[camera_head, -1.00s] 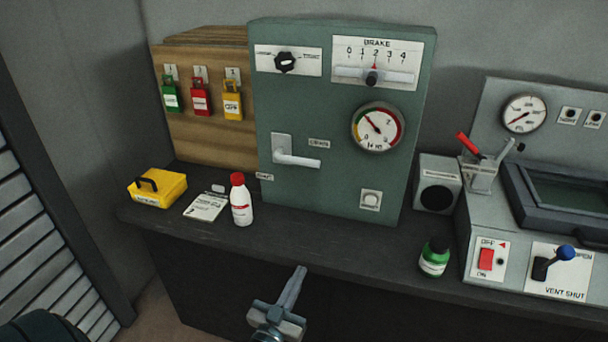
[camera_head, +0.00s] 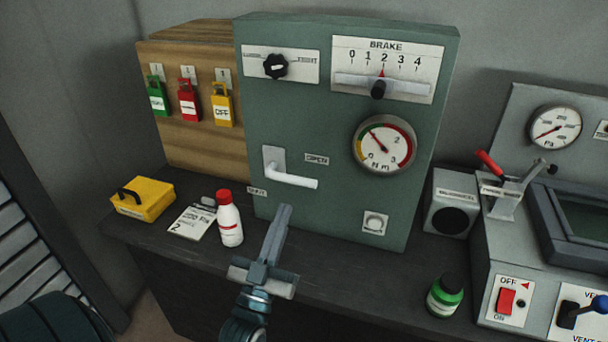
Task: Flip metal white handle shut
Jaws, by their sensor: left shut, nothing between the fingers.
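The white metal handle (camera_head: 293,180) is a lever on a pale plate, low on the left of the green panel (camera_head: 330,115). Its bar points right, roughly level and slightly downward. A label reading OPEN (camera_head: 317,160) is above the bar's free end, and a small label (camera_head: 257,191), too small to read surely, is below left of the plate. My left gripper (camera_head: 283,209) is shut and empty, just below the handle in the picture, with its fingers pointing up toward it. A gap shows between them. My right gripper is not in view.
A white bottle with a red cap (camera_head: 229,220) stands close left of my left gripper. A notepad (camera_head: 191,220) and yellow box (camera_head: 144,199) are further left. A green bottle (camera_head: 445,297) stands right. Between them the dark counter (camera_head: 350,270) is clear.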

